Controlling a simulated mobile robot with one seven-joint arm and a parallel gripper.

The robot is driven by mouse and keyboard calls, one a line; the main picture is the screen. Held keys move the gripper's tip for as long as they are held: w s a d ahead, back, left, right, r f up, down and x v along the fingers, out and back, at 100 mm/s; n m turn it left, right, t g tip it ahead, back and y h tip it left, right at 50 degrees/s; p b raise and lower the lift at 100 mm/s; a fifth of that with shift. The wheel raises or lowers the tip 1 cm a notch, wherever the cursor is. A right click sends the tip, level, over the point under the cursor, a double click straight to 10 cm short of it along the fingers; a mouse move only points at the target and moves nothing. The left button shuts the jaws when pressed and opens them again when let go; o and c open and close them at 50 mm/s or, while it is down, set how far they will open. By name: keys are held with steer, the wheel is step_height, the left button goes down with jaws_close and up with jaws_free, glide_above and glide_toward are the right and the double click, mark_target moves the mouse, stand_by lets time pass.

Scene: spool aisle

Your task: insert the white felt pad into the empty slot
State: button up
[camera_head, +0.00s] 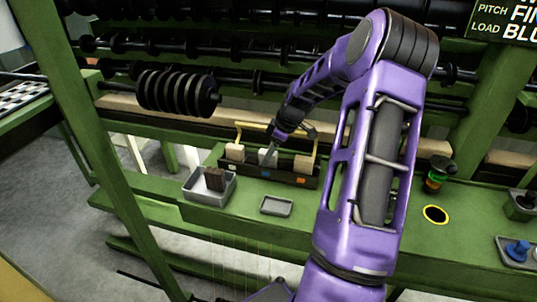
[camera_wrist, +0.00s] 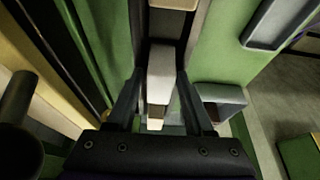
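The white felt pad (camera_head: 268,158) is at the middle of a dark slotted holder (camera_head: 289,179) on the green bench. In the wrist view the pad (camera_wrist: 161,62) is between the two fingers of my gripper (camera_wrist: 161,85), which appear to press on both its sides. In the head view my gripper (camera_head: 271,153) comes down onto the pad from above. A paler tan pad (camera_head: 235,152) stands on its left and another (camera_head: 303,164) on its right. The middle slot itself is hidden under the pad, so I cannot tell how deep the pad sits.
A grey bin (camera_head: 220,190) with a brown block (camera_head: 214,179) stands left of the holder. A small grey tray (camera_head: 276,207) lies in front. A yellow handle frame (camera_head: 310,148) rises around the holder. Black spools (camera_head: 178,93) hang behind. A green-and-black item (camera_head: 435,176) stands at right.

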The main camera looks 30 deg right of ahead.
steer(key=shift+o, duration=0.5)
steer(key=shift+r, duration=0.1)
steer(key=shift+r, duration=0.2)
steer(key=p+v, duration=0.2)
steer(key=v, duration=0.9)
steer(key=shift+r, duration=0.3)
steer(key=shift+s+d, duration=0.1)
steer(key=shift+s, duration=0.05)
